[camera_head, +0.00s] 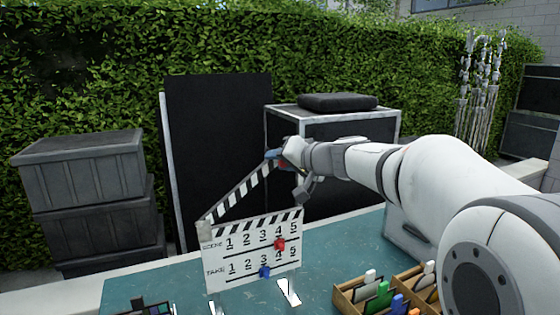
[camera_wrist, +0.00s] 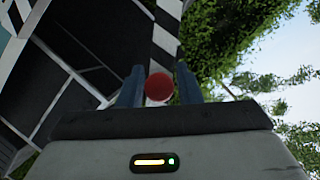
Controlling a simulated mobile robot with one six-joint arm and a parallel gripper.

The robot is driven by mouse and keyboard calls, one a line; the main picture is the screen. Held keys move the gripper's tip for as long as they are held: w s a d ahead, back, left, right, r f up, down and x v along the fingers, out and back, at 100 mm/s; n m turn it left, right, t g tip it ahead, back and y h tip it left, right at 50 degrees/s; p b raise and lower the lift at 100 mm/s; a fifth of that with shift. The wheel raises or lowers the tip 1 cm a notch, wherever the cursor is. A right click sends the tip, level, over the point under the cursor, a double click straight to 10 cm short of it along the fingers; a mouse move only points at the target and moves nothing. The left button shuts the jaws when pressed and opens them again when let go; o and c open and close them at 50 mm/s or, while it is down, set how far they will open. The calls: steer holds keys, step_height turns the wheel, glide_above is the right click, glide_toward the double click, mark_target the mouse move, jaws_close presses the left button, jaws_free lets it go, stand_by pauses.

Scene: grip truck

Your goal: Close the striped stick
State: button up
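A white clapperboard (camera_head: 250,254) stands upright on the teal table, with numbers in rows and red and blue markers on its face. Its black-and-white striped stick (camera_head: 243,192) is raised, slanting up to the right from the hinge at the board's upper left. My gripper (camera_head: 279,157) is at the stick's raised end. In the wrist view, my gripper's two blue fingers stand either side of a round red knob (camera_wrist: 158,88), with the striped stick (camera_wrist: 165,38) beyond it. Whether the fingers press on the knob is not clear.
A wooden tray (camera_head: 345,300) with coloured pieces sits at the table's front right. A dark object (camera_head: 145,307) lies at the front left. Stacked dark crates (camera_head: 88,165) and a black case (camera_head: 340,128) stand behind the table. Some bare table lies left of the board.

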jaws_close()
steer(key=shift+f, duration=0.15)
steer(key=w+d+f+m+y+b, duration=0.1)
steer(key=d+f+m+b, duration=0.3)
steer(key=f+b, duration=0.7)
steer(key=y+b, duration=0.1)
steer(key=b, duration=0.5)
steer(key=shift+w+b, duration=0.3)
steer(key=shift+w, duration=0.05)
steer(key=shift+f, duration=0.1)
steer(key=shift+o, duration=1.5)
jaws_free()
